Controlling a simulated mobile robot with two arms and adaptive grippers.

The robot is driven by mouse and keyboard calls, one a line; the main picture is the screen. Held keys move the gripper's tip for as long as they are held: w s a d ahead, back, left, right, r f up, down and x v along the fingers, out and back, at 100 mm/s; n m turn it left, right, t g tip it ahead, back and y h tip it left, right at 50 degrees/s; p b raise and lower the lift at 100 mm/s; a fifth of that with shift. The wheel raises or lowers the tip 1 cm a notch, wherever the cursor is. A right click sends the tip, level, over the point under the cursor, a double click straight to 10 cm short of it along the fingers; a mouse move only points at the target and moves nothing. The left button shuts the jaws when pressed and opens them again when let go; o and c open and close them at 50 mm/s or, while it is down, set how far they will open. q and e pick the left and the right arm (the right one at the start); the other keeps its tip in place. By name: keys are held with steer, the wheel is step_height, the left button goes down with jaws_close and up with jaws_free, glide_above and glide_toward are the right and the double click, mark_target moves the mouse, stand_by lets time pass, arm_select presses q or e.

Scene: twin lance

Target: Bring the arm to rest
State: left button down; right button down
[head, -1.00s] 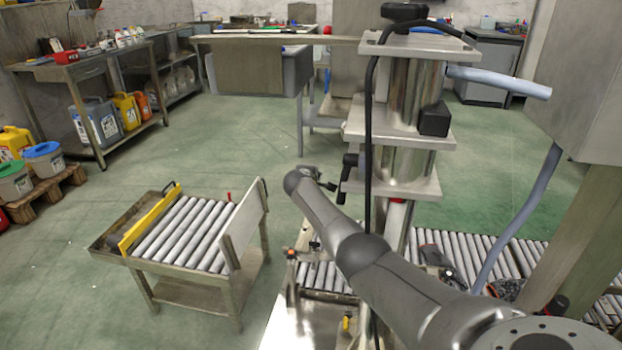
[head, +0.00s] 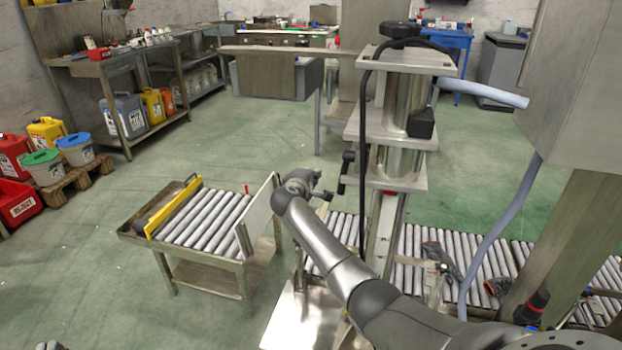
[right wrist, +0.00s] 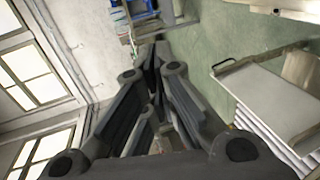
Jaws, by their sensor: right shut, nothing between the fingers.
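My right arm (head: 335,260) reaches in from the lower right of the head view, stretched up and to the left. Its right gripper (head: 326,193) is beyond the right end of the small roller table and in front of the steel column machine. It looks close to the machine's lower plate in the picture, but I cannot tell the gap. In the right wrist view the dark fingers of the gripper (right wrist: 153,52) come together at their tips, with nothing held.
A small roller table (head: 205,225) with a yellow bar stands at left. The steel column machine (head: 400,130) and a roller conveyor (head: 400,250) are close to my arm. A grey cabinet (head: 570,90) hangs at right. Green floor (head: 240,135) is clear behind the roller table.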

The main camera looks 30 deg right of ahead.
arm_select(q)
steer(key=shift+f, duration=0.15)
arm_select(e)
steer(key=shift+s+a, duration=0.25)
steer(key=shift+a, duration=0.05)
